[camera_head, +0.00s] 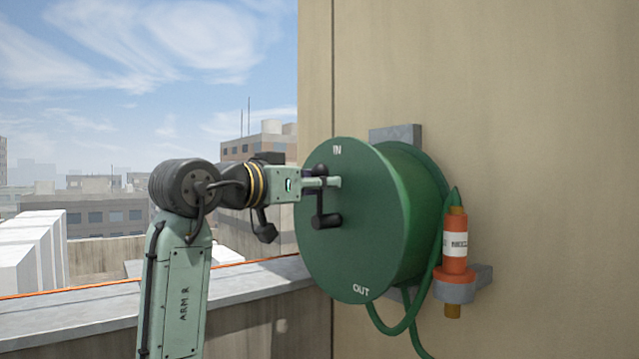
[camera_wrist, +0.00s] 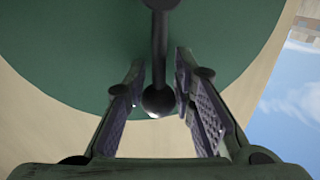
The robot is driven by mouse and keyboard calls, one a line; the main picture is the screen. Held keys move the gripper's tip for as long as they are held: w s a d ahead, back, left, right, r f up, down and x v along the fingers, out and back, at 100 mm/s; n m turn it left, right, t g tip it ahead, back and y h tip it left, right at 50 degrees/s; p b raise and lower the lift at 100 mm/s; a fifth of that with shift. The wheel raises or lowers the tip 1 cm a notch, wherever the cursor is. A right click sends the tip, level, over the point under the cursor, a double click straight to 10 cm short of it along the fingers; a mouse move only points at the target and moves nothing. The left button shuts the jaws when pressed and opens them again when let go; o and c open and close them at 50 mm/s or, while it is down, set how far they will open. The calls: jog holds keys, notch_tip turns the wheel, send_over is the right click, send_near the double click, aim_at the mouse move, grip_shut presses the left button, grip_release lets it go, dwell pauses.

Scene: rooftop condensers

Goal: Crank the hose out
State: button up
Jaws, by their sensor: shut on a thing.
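A green hose reel (camera_head: 375,255) is mounted on the beige wall, its round face marked IN at the top and OUT at the bottom. Its black crank (camera_head: 322,200) stands upward from the hub (camera_head: 327,221). My gripper (camera_head: 325,182) reaches in from the left and is shut on the crank's handle, above the hub. In the wrist view my gripper (camera_wrist: 161,65) has one finger on each side of the black handle knob (camera_wrist: 158,102). The crank arm (camera_wrist: 160,45) runs up from there. The fingers partly hide the handle in the head view.
A green hose (camera_head: 405,325) loops below the reel to an orange and white nozzle (camera_head: 456,240) in a grey bracket (camera_head: 484,276) on the right. A grey parapet (camera_head: 250,287) runs below my arm at left. Open air lies left of the reel.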

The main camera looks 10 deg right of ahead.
grip_shut()
jog(key=shift+s+d, duration=0.15)
